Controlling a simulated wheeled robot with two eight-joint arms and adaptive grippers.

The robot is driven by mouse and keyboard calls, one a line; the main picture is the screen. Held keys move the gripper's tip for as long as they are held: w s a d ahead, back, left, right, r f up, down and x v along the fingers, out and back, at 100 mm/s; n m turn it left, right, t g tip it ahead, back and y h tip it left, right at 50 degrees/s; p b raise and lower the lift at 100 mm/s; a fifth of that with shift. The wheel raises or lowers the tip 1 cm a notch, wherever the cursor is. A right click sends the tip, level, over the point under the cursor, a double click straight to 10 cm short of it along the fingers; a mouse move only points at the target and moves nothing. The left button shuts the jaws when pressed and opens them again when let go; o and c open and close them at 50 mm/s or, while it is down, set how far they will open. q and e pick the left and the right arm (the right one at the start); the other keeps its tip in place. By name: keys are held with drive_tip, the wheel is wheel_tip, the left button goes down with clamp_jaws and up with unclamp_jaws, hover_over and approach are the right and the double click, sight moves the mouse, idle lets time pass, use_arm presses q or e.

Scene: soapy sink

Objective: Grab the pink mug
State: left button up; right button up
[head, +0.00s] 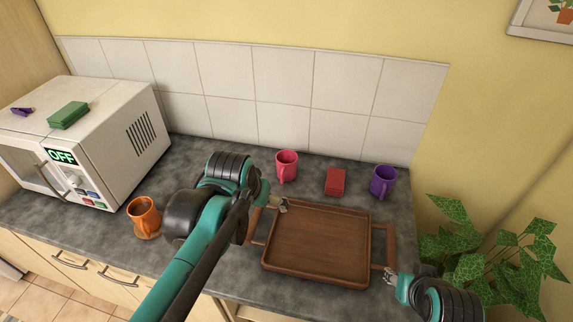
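The pink mug (287,165) stands upright on the grey counter near the tiled wall, behind the wooden tray (318,278). Its handle faces the front. My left gripper (281,206) is in front of the mug, over the tray's back left corner, apart from the mug. My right gripper (389,275) is at the tray's right handle, well away from the mug. The fingers of both grippers are too small to tell whether they are open or shut, or whether the right one touches the handle.
A red block (335,181) and a purple mug (383,181) stand right of the pink mug. An orange mug (144,215) stands at the left, near a white microwave (88,135) with a green sponge (68,115) on top. A leafy plant (490,245) is at the right. The tray is empty.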

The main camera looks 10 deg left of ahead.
use_arm(q)
drive_tip(key=w+r+g+p, duration=0.2)
drive_tip(key=w+r, duration=0.1)
drive_tip(key=w, duration=0.8)
drive_tip(key=g+p, duration=0.2)
approach(286, 157)
drive_tip(key=s, duration=0.4)
drive_tip(key=shift+g, duration=0.7)
drive_tip(key=w+f, duration=0.1)
drive_tip(key=f, duration=0.1)
drive_tip(key=w+f+p, duration=0.1)
drive_tip(key=w+f, duration=0.3)
drive_tip(key=shift+f+p, duration=0.3)
drive_tip(key=shift+w+f, duration=0.15)
drive_tip(key=shift+f, duration=0.15)
wheel_tip(286, 157, down, 7)
drive_tip(key=shift+d+b, duration=0.15)
drive_tip(key=shift+b, duration=0.75)
drive_tip(key=shift+f, duration=0.4)
drive_tip(key=shift+r, duration=0.1)
drive_tip(key=c, duration=1.6)
